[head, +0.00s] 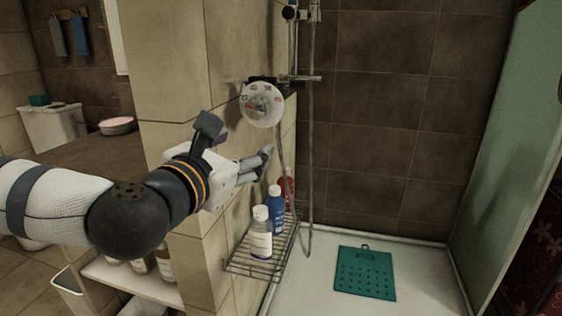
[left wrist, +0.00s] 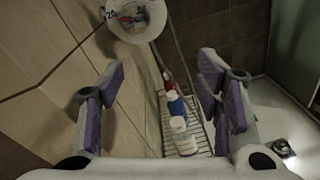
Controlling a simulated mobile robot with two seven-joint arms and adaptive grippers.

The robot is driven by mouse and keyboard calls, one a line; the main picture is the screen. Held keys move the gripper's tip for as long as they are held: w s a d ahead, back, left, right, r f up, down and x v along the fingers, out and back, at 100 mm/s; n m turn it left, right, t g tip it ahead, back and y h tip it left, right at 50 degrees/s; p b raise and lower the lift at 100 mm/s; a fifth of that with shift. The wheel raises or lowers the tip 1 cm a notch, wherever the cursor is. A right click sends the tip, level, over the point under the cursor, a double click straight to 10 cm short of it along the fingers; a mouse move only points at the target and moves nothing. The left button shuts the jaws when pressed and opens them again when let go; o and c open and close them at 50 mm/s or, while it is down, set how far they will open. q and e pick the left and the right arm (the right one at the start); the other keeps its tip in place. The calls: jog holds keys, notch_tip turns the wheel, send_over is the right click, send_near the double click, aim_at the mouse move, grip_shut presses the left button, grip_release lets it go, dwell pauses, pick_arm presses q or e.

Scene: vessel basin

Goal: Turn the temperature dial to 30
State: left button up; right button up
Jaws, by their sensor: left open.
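The temperature dial (head: 262,105) is a round white disc with markings on the tiled shower wall, below a dark bracket. In the left wrist view the dial (left wrist: 136,14) shows at the top, partly cut off, with "20" legible at its left. My left gripper (head: 238,152) is below and to the left of the dial in the head view, apart from it. In the left wrist view its purple-padded fingers (left wrist: 166,98) are wide apart with nothing between them. The dial's setting is too small to read. My right gripper is not in view.
A wire rack (head: 243,262) under the dial holds a white bottle (head: 261,238), a blue bottle (head: 276,212) and a red bottle (head: 289,186). A hose (head: 310,150) hangs right of the dial. A green mat (head: 365,274) lies on the shower floor.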

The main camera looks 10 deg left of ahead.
aim_at(255, 109)
pick_arm(q)
jog(key=w+r, duration=0.1)
jog(key=w, duration=0.3)
jog(key=w+r+n, duration=0.1)
jog(key=w, duration=0.3)
jog(key=w+a+r+n+t, duration=0.1)
jog(key=w, duration=0.3)
jog(key=shift+w+a+r+y, duration=0.1)
jog(key=shift+w+r+y, duration=0.1)
jog(key=shift+r+y, duration=0.2)
jog(key=shift+f, duration=0.1)
jog(key=c, duration=1.2)
